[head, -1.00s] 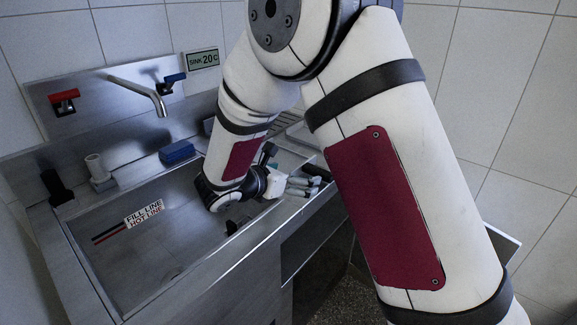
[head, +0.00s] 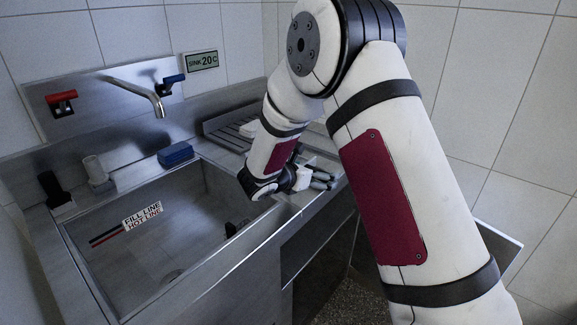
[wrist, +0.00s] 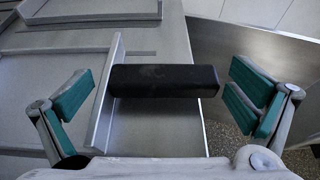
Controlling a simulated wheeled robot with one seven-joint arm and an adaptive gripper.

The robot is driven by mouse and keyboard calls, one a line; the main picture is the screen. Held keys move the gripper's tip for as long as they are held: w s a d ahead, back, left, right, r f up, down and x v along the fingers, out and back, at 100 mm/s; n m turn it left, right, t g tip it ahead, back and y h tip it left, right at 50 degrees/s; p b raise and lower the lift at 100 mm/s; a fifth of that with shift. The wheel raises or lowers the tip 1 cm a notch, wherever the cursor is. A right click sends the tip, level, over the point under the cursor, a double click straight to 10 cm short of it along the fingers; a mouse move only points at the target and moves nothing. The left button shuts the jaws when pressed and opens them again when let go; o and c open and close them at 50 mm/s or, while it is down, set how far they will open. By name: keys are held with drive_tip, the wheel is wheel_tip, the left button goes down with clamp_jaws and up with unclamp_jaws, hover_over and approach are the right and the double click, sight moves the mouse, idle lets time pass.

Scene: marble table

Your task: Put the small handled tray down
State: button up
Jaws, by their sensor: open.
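In the wrist view, the black handle (wrist: 165,80) of the small tray lies across the space between the fingers. It juts right from the tray's thin grey wall (wrist: 107,95); the tray's grey floor seems to extend left. My gripper (wrist: 163,92) is open, with a green-padded finger on each side, both apart from the handle. In the head view, my gripper (head: 318,180) is low over the counter's front edge, right of the sink basin. The tray is mostly hidden by my arm there, and I cannot tell its full outline.
The sink basin (head: 150,240) is left of my gripper. A ribbed drainboard (head: 222,127) lies behind it. A blue block (head: 175,154) sits on the sink's back rim, below the tap (head: 140,88). Beyond the counter's front edge is open floor (head: 325,290).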

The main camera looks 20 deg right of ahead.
drive_tip(key=c, duration=1.2)
drive_tip(key=shift+r, duration=0.15)
